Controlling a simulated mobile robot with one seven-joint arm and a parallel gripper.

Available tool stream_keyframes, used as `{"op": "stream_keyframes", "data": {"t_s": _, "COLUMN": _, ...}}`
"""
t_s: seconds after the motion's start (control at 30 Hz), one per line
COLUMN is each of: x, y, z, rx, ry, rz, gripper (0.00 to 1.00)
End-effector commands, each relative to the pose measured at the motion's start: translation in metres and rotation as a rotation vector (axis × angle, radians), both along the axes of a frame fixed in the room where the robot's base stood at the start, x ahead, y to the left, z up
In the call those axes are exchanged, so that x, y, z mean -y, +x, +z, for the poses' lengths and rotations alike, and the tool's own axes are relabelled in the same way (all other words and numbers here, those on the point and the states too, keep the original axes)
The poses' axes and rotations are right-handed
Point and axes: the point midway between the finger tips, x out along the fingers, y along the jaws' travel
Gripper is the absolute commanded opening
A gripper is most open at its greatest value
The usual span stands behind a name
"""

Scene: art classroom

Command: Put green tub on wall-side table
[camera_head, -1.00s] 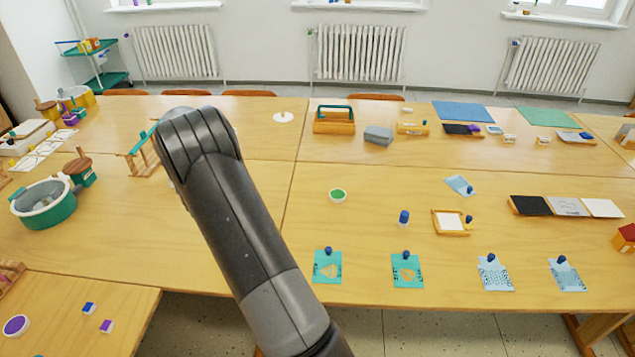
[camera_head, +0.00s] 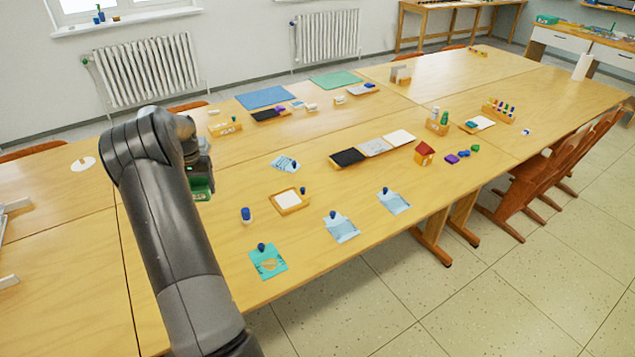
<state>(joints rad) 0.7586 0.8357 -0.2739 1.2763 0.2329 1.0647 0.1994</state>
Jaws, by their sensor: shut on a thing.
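My gripper (camera_head: 194,152) is at the left, partly hidden behind my own arm. It is shut on a green tub (camera_head: 202,188), of which only a dark green side with a small pale patch shows. The tub is above the long wooden tables, left of the blue-capped bottle (camera_head: 246,215). A narrow wooden table (camera_head: 428,8) stands against the back wall at the top. A table with white drawer fronts (camera_head: 570,42) stands at the far upper right. I cannot tell which is the wall-side table.
The joined wooden tables (camera_head: 445,185) carry a framed white card (camera_head: 289,201), a black, grey and white strip (camera_head: 374,148), a small red-roofed house (camera_head: 424,153) and blue and green mats. Wooden chairs (camera_head: 545,185) line the right side. Speckled floor is free at the lower right.

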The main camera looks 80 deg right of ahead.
Motion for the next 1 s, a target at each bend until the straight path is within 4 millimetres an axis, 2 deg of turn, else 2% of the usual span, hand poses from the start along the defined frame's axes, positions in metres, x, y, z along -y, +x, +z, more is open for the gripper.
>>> {"op": "stream_keyframes", "data": {"t_s": 0.03, "x": 0.019, "y": -0.024, "z": 0.000, "rx": 0.000, "ry": -0.001, "rz": -0.047, "gripper": 0.47}}
{"op": "stream_keyframes", "data": {"t_s": 0.1, "x": 0.041, "y": -0.055, "z": 0.000, "rx": 0.000, "ry": -0.001, "rz": -0.104, "gripper": 0.47}}
{"op": "stream_keyframes", "data": {"t_s": 0.3, "x": 0.085, "y": -0.129, "z": 0.001, "rx": 0.001, "ry": -0.003, "rz": -0.237, "gripper": 0.47}}
{"op": "stream_keyframes", "data": {"t_s": 0.4, "x": 0.097, "y": -0.153, "z": 0.002, "rx": 0.001, "ry": -0.004, "rz": -0.277, "gripper": 0.47}}
{"op": "stream_keyframes", "data": {"t_s": 0.5, "x": 0.103, "y": -0.168, "z": 0.002, "rx": 0.002, "ry": -0.004, "rz": -0.301, "gripper": 0.47}}
{"op": "stream_keyframes", "data": {"t_s": 0.67, "x": 0.106, "y": -0.174, "z": 0.002, "rx": 0.001, "ry": -0.005, "rz": -0.312, "gripper": 0.47}}
{"op": "stream_keyframes", "data": {"t_s": 0.77, "x": 0.106, "y": -0.167, "z": -0.002, "rx": 0.001, "ry": -0.004, "rz": -0.309, "gripper": 0.47}}
{"op": "stream_keyframes", "data": {"t_s": 0.87, "x": 0.105, "y": -0.151, "z": -0.013, "rx": -0.001, "ry": -0.002, "rz": -0.308, "gripper": 0.47}}
{"op": "stream_keyframes", "data": {"t_s": 1.0, "x": 0.104, "y": -0.118, "z": -0.032, "rx": -0.001, "ry": -0.004, "rz": -0.307, "gripper": 0.47}}
